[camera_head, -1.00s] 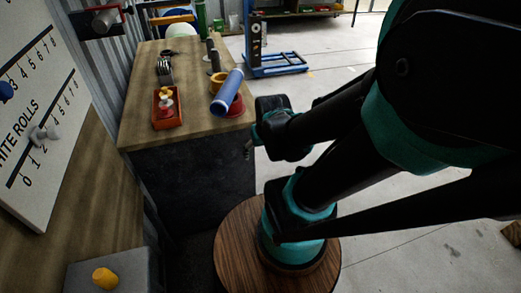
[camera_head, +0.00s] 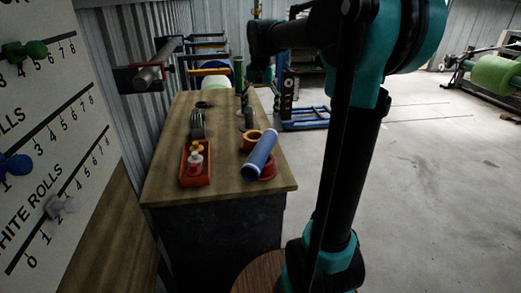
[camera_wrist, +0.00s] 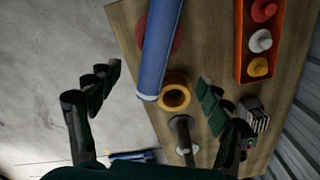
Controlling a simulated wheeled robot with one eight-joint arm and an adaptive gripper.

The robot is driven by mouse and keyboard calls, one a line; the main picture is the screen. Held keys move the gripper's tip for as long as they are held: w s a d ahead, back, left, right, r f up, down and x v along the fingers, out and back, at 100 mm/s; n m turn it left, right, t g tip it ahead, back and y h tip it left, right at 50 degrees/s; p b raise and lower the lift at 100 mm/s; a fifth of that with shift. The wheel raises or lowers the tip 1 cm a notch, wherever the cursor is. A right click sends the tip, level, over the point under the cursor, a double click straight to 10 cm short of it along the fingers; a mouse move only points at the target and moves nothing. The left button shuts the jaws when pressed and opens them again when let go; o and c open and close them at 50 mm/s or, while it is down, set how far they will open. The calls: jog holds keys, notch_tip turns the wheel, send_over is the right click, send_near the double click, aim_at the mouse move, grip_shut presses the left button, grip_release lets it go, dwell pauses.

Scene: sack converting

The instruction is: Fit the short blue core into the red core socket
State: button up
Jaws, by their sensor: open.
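The blue core (camera_head: 261,155) is a smooth tube that appears tilted across the red core socket (camera_head: 269,172) near the bench's front right corner. It covers part of the socket, and I cannot tell whether it rests on it or stands in it. In the wrist view the blue core (camera_wrist: 161,48) runs up out of the top edge, with the red socket (camera_wrist: 177,40) partly hidden behind it. My gripper (camera_wrist: 159,76) is open and empty, its fingers well apart either side of the core's lower end. The gap between gripper and core is hard to judge.
A yellow ring socket (camera_head: 249,141) stands beside the blue core. A dark upright post (camera_wrist: 181,130) is close to my right finger. An orange tray (camera_head: 207,178) with red, white and yellow pieces lies left on the wooden bench (camera_head: 225,193). Open floor lies right.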

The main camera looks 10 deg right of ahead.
aim_at(262, 145)
notch_tip(262, 145, down, 12)
jog(key=shift+r, duration=0.15)
jog(key=shift+s+d+f, duration=0.1)
jog(key=shift+d+f, duration=0.05)
jog(key=shift+f, duration=2.6)
jog(key=shift+c, duration=0.5)
jog(key=c, duration=1.7)
jog(key=shift+r, duration=0.15)
